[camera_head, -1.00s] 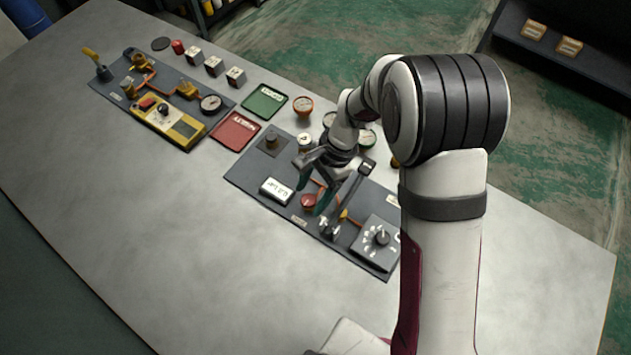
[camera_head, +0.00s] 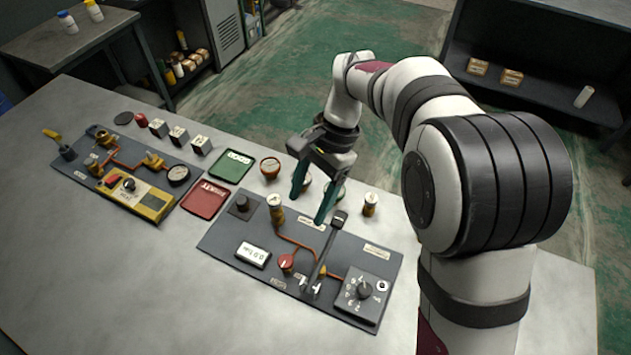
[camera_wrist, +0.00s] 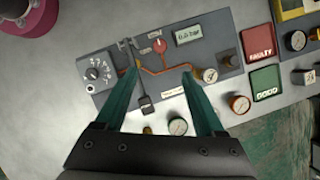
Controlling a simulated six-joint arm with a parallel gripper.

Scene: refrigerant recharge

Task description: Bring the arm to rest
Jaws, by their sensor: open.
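My gripper (camera_head: 309,205) is open and empty, its two green fingers pointing down above the back edge of the right-hand dark panel (camera_head: 222,236). In the wrist view the fingers (camera_wrist: 163,75) are spread apart with nothing between them but the panel (camera_wrist: 205,62) and the table beyond. The panel carries a digital display (camera_head: 253,254), a red knob (camera_head: 286,262), a lever with a black handle (camera_head: 338,218), a grey dial box (camera_head: 361,296) and a brass fitting (camera_head: 275,205). The fingers look clear of all of these.
A green tray (camera_head: 231,166) and a red tray (camera_head: 204,199) lie left of the panel. A second panel with a yellow device (camera_head: 137,196) stands farther left. Small gauges (camera_head: 270,167) stand behind the right panel. The table's front (camera_head: 130,280) is clear.

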